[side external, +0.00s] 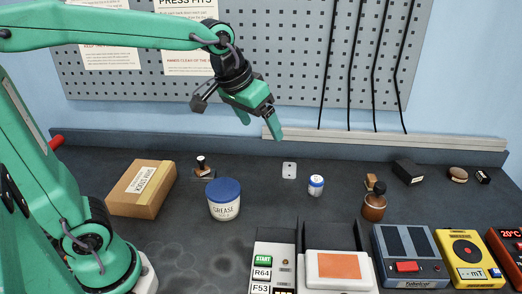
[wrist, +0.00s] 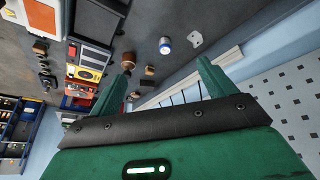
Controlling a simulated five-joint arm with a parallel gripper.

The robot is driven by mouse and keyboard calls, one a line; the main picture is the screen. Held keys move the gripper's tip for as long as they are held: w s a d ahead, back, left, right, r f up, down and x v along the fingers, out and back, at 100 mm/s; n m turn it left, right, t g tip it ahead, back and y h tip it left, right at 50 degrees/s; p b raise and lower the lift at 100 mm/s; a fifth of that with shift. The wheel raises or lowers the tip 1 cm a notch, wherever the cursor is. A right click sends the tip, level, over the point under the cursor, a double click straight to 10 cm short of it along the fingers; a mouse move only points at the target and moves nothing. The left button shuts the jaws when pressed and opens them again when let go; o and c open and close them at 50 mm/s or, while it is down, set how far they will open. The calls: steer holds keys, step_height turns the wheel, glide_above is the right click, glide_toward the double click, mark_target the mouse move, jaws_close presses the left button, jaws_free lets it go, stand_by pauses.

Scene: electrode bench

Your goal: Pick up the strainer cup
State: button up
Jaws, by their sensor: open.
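No object is clearly recognisable as a strainer cup. The closest match is a small white and blue cylindrical cup (side external: 316,186), upright on the dark bench right of centre; whether it is a strainer cannot be told. It also shows in the wrist view (wrist: 165,46), beyond the space between my fingers. My green gripper (side external: 262,122) is open and empty, high above the bench, up and to the left of this cup in the side view. Its two fingers point downward there, well apart from any object. In the wrist view my gripper (wrist: 165,66) shows its fingers spread wide.
A blue-lidded grease tub (side external: 223,199) and a cardboard box (side external: 142,189) stand left. A white plate (side external: 289,170) lies behind the cup. A brown bottle (side external: 374,205) stands to its right. Instruments line the front, including a yellow meter (side external: 467,258). A pegboard (side external: 300,55) rises behind.

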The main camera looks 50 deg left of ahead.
steer(key=w+d+f, duration=0.2)
steer(key=w+d, duration=0.2)
steer(key=w, duration=0.4)
steer(key=n+g, duration=0.1)
steer(key=g, duration=0.1)
glide_toward(375, 199)
steer(key=shift+w+a+f+h, duration=0.3)
steer(key=shift+a+f, duration=0.1)
steer(key=shift+f, duration=0.15)
steer(key=shift+d+f, duration=0.15)
steer(key=shift+f, duration=0.1)
steer(key=shift+x, duration=1.35)
steer(key=shift+w+f, duration=0.1)
steer(key=shift+w, duration=0.05)
steer(key=shift+x, duration=2.45)
steer(key=shift+w, duration=0.1)
